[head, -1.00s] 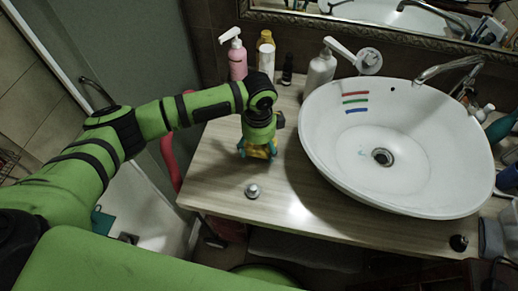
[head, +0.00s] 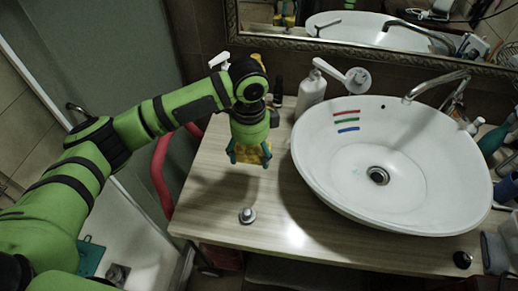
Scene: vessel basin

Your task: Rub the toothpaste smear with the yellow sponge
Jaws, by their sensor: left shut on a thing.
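The yellow sponge (head: 253,154) is held in my left gripper (head: 250,156), which is shut on it above the wooden counter, left of the basin. The white oval basin (head: 405,205) has a red, a green and a blue stripe on its inner back-left wall. The toothpaste smear (head: 347,121) appears to be these stripes. They run side by side: red on top, green (head: 347,120) in the middle, blue below. The sponge is apart from the basin. My right gripper is not in the view.
A white pump bottle (head: 311,97) stands behind the basin's left rim. A metal faucet (head: 440,85) reaches over the back right. A small metal knob-like object (head: 247,215) stands on the front of the counter (head: 215,200). Bottles behind my left arm are mostly hidden.

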